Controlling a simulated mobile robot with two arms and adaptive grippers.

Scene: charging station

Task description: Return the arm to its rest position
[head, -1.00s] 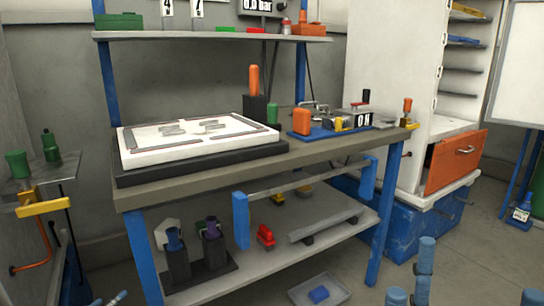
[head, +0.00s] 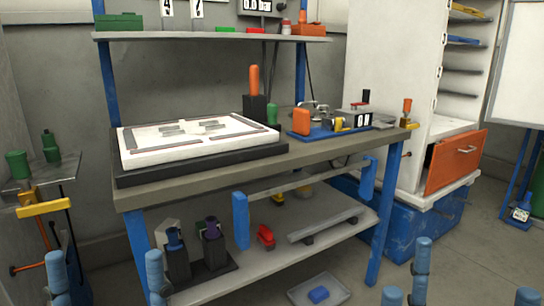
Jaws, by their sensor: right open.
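My right arm's blue parts stand at the bottom right of the head view, in front of the workbench. My right gripper (head: 420,270) is low there, open, with nothing seen in it; its fingertips are hard to make out. Blue parts of my left arm rise at the bottom left, in front of the bench's left end.
The workbench (head: 230,165) carries a white framed plate (head: 195,140) and a blue tray (head: 335,132) of parts. A grey bin (head: 333,290) lies on the floor below. An orange drawer (head: 455,162) stands open.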

